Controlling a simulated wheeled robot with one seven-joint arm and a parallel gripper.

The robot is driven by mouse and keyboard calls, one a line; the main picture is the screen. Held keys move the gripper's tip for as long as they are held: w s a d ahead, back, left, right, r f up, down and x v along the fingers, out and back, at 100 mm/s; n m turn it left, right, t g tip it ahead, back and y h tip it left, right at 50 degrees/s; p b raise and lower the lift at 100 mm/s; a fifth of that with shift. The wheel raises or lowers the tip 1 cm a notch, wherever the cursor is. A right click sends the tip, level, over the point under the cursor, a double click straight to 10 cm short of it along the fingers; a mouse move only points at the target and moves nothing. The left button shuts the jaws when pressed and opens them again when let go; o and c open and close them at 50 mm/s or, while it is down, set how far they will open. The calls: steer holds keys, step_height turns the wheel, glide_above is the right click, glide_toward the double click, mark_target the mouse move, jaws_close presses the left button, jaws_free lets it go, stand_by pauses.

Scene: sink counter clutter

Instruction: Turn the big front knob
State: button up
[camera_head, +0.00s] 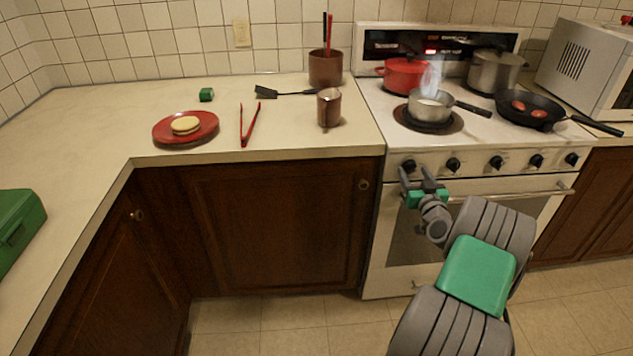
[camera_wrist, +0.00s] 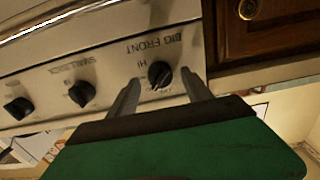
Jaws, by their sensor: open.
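The big front knob (camera_wrist: 159,74) is a round black knob on the stove's front panel. The wrist view shows it upside down, with a BIG FRONT label and a HI mark. In the head view it is the leftmost knob (camera_head: 408,166) of the row. My gripper (camera_head: 418,175) is open at the panel, its fingers pointing at this knob. In the wrist view, the fingertips of my gripper (camera_wrist: 161,79) lie either side of the knob. I cannot tell whether they touch it or how far they reach over it.
Other black knobs, including SMALL BACK (camera_wrist: 82,94), sit along the panel. The oven door handle (camera_head: 500,196) runs below. A steaming saucepan (camera_head: 430,105) stands on the front left burner, with a red pot (camera_head: 407,74) behind it. A brown cabinet (camera_head: 275,225) adjoins the stove at left.

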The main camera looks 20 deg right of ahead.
steer(key=v, duration=0.6)
steer(key=w+a+r+n+g+y+p, duration=0.1)
steer(key=w+a+r+n+g+y, duration=0.15)
steer(key=a, duration=0.65)
steer(key=w+a+r+n+g+y+p, duration=0.1)
steer(key=w+a+n+y+p, duration=0.2)
steer(key=a, duration=0.6)
steer(key=s+a+r+g, duration=0.1)
steer(key=s+a+g, duration=0.1)
steer(key=a, duration=0.5)
steer(key=s+a+r+g+y+p, duration=0.1)
steer(key=s+a+r+g, duration=0.1)
steer(key=a, duration=0.5)
steer(key=shift+s+r+g, duration=0.25)
steer(key=shift+s+g, duration=0.5)
steer(key=shift+s, duration=0.3)
steer(key=shift+y, duration=0.25)
